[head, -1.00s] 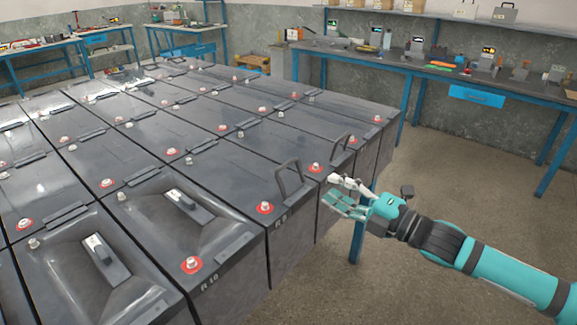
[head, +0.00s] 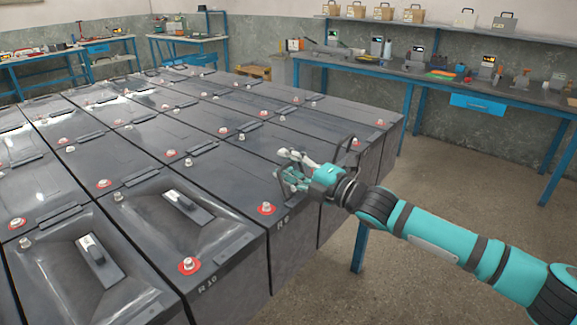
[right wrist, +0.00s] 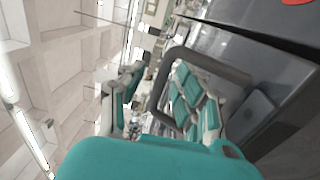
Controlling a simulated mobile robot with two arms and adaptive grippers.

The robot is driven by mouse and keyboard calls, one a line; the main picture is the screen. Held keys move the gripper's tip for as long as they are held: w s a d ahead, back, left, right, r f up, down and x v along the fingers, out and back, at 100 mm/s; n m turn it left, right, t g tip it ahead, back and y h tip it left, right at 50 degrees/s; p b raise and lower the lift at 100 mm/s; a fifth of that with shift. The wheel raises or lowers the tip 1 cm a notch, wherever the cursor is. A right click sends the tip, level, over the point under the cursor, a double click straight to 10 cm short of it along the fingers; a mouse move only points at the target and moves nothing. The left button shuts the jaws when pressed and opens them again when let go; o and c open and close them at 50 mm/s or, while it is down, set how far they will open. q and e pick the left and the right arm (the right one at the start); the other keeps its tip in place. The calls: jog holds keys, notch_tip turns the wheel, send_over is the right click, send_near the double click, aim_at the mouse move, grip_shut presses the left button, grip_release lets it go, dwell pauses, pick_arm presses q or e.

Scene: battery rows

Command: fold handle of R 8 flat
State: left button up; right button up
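Battery R 8 (head: 283,222) is a dark grey block at the near right side of the rows, with its label on the side facing the aisle. Its handle, a dark grey loop (right wrist: 212,62), stands up from the top near that edge. My right gripper (head: 290,172) is at this handle and partly hides it in the head view. In the right wrist view my right gripper (right wrist: 158,85) has its teal finger pads spread apart, with the loop close in front of the right-hand finger. I cannot tell whether they touch. My left gripper is not in view.
Battery R 10 (head: 207,287) is in front, with a bar (head: 187,206) in its top recess. Another upright handle (head: 350,147) stands on the battery just behind my right gripper. A blue workbench (head: 480,100) is at the back right; the floor (head: 440,185) between is clear.

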grip_shut()
dwell(0.6)
jog(key=shift+p, duration=0.45)
